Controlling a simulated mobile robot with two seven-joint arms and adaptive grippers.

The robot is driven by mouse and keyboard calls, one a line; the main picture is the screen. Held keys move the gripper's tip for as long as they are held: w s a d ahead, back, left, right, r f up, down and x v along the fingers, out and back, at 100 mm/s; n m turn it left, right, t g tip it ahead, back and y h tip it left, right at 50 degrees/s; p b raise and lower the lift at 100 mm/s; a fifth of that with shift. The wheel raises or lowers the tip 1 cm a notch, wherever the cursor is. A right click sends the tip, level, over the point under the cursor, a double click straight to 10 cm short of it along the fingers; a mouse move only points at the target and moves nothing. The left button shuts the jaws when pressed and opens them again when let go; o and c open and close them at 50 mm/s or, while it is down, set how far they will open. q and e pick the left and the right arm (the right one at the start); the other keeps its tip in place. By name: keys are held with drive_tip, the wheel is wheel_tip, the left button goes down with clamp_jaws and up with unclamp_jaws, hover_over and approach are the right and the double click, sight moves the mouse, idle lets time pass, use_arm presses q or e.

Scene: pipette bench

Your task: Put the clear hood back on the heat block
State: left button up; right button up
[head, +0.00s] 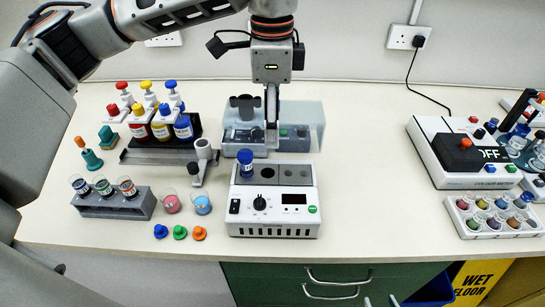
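The heat block (275,211) is a white unit with a dark knob, a small display and a grey top at the front middle of the bench. Its top is uncovered, and a blue-capped tube (246,165) stands in its left part. The clear hood (308,112) is a see-through box just behind the heat block, with dark and coloured parts showing through it.
A rack of coloured bottles (160,155) stands to the left, with a grey tube rack (115,205) in front. Two small beakers and several coloured caps lie left of the heat block. A white device (450,150) stands far right. Bench between is clear.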

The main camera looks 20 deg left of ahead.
use_arm(q)
wheel_tip(320, 180, down, 10)
drive_tip(key=shift+f+p, duration=0.25)
drive_tip(key=shift+p, duration=0.4)
use_arm(e)
drive_tip(key=shift+s+d+f+h, duration=0.3)
drive_tip(key=shift+s+d+f, duration=0.15)
drive_tip(key=shift+d, duration=0.25)
use_arm(q)
drive_tip(key=shift+f, duration=0.2)
drive_tip(key=o, duration=1.2)
drive_tip(key=shift+r, duration=0.1)
drive_tip(key=shift+c, duration=0.2)
use_arm(e)
drive_tip(key=shift+w+a+r, duration=0.2)
drive_tip(key=shift+w+r, duration=0.05)
drive_tip(key=shift+r, duration=0.25)
use_arm(q)
drive_tip(key=shift+r, duration=0.15)
use_arm(e)
drive_tip(key=shift+r, duration=0.1)
